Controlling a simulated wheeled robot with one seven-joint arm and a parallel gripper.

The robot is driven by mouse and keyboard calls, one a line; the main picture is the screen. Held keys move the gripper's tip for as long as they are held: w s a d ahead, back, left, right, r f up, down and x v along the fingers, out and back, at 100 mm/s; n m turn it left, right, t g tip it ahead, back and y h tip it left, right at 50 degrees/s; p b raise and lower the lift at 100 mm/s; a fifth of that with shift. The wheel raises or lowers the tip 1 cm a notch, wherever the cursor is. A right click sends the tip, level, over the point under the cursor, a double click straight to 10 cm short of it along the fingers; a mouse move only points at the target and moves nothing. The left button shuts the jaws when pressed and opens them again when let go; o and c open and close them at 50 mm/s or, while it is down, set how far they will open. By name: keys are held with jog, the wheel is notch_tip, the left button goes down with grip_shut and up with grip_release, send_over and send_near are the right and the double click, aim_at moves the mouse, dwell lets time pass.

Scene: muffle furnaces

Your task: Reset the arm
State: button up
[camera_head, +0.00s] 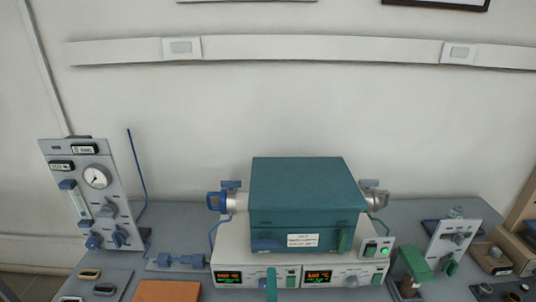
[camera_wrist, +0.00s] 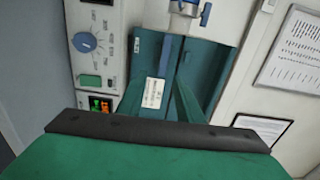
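In the wrist view, my gripper (camera_wrist: 157,100) shows as a green body with a dark bar across it and two green fingers beyond the bar. The fingers stand apart, and nothing is seen held between them. Beyond them is the teal furnace (camera_wrist: 207,68) with a white label, seen at an angle. In the head view, the teal furnace box (camera_head: 305,185) sits shut on a white control base (camera_head: 340,275) with lit displays. I cannot clearly make out my arm in the head view.
A panel with a round gauge (camera_head: 96,176) stands at the left of the grey bench. A small panel (camera_head: 452,243) and brown boxes (camera_head: 505,255) are at the right. An orange-brown plate (camera_head: 167,291) lies in front. The wall above the furnace is clear up to a white rail (camera_head: 320,48).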

jog(key=s+f+n+g, duration=0.1)
jog(key=s+f+n, duration=0.3)
jog(key=s, duration=0.5)
jog(key=s+f+n, duration=0.3)
jog(key=s+n, duration=0.1)
jog(key=s, duration=0.4)
jog(key=s+f+n+g, duration=0.1)
jog(key=s+f+n, duration=0.3)
jog(key=s, duration=0.5)
jog(key=s+a+r+n, duration=0.1)
jog(key=s+n, duration=0.4)
jog(key=s, duration=0.5)
jog(key=shift+s+a+n+g, duration=0.15)
jog(key=shift+n+g, duration=0.15)
jog(key=shift+n, duration=0.1)
